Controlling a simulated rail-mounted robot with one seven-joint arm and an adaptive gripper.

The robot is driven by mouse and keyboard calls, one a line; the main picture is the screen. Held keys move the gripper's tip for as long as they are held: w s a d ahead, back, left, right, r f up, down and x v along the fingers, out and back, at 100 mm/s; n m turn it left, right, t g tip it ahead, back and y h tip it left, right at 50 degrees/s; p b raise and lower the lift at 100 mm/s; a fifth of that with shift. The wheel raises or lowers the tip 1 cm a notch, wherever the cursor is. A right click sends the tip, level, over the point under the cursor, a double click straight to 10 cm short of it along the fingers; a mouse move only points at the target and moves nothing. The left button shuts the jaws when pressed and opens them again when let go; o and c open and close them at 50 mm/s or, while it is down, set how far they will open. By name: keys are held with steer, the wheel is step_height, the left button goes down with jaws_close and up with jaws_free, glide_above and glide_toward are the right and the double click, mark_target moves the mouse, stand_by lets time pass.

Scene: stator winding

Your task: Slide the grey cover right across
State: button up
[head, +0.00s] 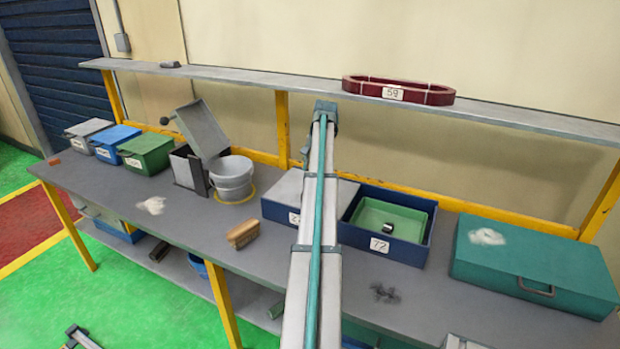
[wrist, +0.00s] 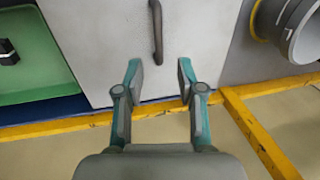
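The grey cover (head: 285,192) lies over the left part of a blue box (head: 412,252) on the bench, partly hidden behind my arm. In the wrist view the cover (wrist: 90,40) fills the upper middle, with a dark bar handle (wrist: 157,30) on it. The box's right part is uncovered and shows a green tray (head: 425,215); this tray (wrist: 35,60) is at the left in the wrist view. My gripper (wrist: 160,78) is open and empty over the cover, its fingertips apart on either side of the handle's line. Contact cannot be told. The head view hides the gripper.
A grey bucket (head: 232,175) stands left of the box; it is at the right in the wrist view (wrist: 300,30). A teal case (head: 530,270) is to the right. A brush (head: 243,233) lies in front. A shelf (head: 260,77) with a red ring (head: 425,92) runs above behind.

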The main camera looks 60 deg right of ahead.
steer(key=r, duration=0.2)
steer(key=s+r, duration=0.1)
steer(key=r, duration=0.1)
steer(key=shift+r, duration=0.35)
